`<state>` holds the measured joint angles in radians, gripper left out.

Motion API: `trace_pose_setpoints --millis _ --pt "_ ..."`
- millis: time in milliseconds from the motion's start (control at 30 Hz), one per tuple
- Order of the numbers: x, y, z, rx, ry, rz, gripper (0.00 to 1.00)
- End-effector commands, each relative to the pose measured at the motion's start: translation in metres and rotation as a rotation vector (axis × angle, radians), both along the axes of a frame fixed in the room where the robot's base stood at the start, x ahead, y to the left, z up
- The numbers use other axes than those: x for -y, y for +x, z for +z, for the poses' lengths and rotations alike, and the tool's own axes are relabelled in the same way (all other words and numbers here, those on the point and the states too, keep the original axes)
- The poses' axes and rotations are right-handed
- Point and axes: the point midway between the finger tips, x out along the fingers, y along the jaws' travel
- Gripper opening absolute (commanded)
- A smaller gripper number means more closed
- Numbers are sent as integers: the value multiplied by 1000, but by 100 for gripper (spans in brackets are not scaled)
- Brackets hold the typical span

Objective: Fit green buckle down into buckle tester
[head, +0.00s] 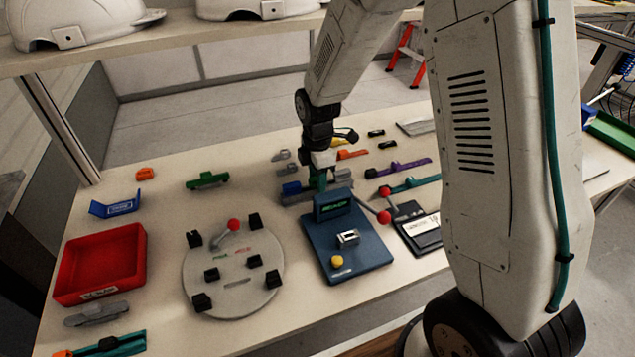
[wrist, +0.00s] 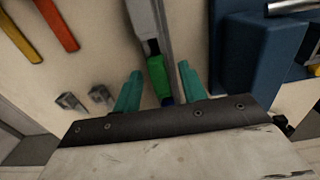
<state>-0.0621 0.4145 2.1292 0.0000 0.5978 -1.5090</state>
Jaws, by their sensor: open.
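My gripper (head: 318,181) points down behind the blue buckle tester in the head view. In the wrist view its two teal fingers are apart. A small green block, seemingly the green buckle (wrist: 157,77), lies between the fingers, in line with a long grey strip-like part. I cannot tell whether either finger touches it. In the head view my gripper hides most of that spot. The buckle tester (head: 365,262) is a dark blue box with a raised green-lit display, a metal socket (head: 348,238) and a yellow button. Its blue body also fills the upper right of the wrist view (wrist: 238,50).
A round grey fixture (head: 240,302) with black blocks and a red-knobbed lever stands left of the tester. A red tray (head: 101,262) and another green part (head: 207,180) lie farther left. A black-and-grey device (head: 412,225) with a red-knobbed lever stands right of the tester.

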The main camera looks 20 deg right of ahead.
Motion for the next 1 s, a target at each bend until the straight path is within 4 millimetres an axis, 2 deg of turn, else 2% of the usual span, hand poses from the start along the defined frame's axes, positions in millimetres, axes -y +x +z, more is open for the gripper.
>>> trace_pose_setpoints --millis 100,133,267,567,667,1000 --pt "0 0 0 0 0 0 42" --pt "0 0 0 0 0 0 36" --pt "0 0 0 0 0 0 0" --pt "0 0 1 0 0 0 0" --pt "0 0 8 2 0 0 0" --pt "0 1 73 5 0 0 0"
